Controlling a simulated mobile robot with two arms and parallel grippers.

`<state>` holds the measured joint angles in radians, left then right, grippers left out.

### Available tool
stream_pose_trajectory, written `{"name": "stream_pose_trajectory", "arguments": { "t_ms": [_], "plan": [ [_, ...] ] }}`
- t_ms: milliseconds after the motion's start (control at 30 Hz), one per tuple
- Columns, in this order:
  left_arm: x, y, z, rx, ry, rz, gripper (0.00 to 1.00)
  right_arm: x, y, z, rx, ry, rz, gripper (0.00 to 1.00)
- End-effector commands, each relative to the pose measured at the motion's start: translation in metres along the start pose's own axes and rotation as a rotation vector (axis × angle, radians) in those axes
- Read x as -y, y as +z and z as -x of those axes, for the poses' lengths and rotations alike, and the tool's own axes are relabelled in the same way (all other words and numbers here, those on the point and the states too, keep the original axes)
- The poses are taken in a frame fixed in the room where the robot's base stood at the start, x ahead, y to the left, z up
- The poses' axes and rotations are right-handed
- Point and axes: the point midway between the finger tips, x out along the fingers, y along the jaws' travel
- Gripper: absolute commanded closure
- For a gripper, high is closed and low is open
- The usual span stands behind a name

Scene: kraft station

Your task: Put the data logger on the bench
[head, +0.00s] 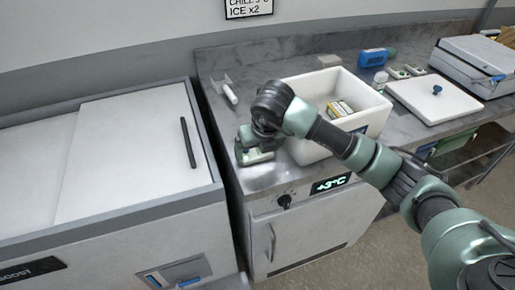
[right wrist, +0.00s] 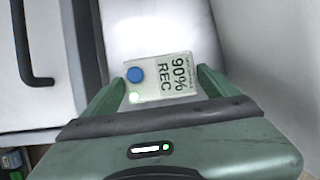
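The data logger (right wrist: 160,78) is a small pale box with a blue button, a lit green dot and the text "90% REC". In the right wrist view it sits between the two fingers of my right gripper (right wrist: 163,85), which appear to touch its sides. In the head view my right gripper (head: 256,153) holds the logger (head: 259,156) at the left front part of the grey bench (head: 266,178), left of the white bin. I cannot tell whether the logger touches the bench top. My left gripper is not in view.
The white open bin (head: 308,151) with small boxes inside stands close right of my gripper. A white chest freezer (head: 135,150) with a black handle is on the left. A white lid (head: 434,97), a blue bottle (head: 372,58) and a scale-like box (head: 478,62) are farther right.

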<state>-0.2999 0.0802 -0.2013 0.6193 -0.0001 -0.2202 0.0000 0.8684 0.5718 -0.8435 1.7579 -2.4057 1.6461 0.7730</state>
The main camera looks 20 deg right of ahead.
Motion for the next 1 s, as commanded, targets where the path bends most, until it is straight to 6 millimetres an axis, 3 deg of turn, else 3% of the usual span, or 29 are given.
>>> {"name": "stream_pose_trajectory", "arguments": {
  "t_ms": [367,800,1000],
  "plan": [
    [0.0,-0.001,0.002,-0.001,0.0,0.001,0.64,0.0,0.002,0.006,0.002,0.001,0.0,0.0],
    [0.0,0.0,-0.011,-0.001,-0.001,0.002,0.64,0.0,0.002,0.092,0.005,0.0,0.0,0.0],
    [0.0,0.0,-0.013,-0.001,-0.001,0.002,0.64,0.0,0.001,0.117,0.002,0.0,-0.001,0.0]
  ]
}}
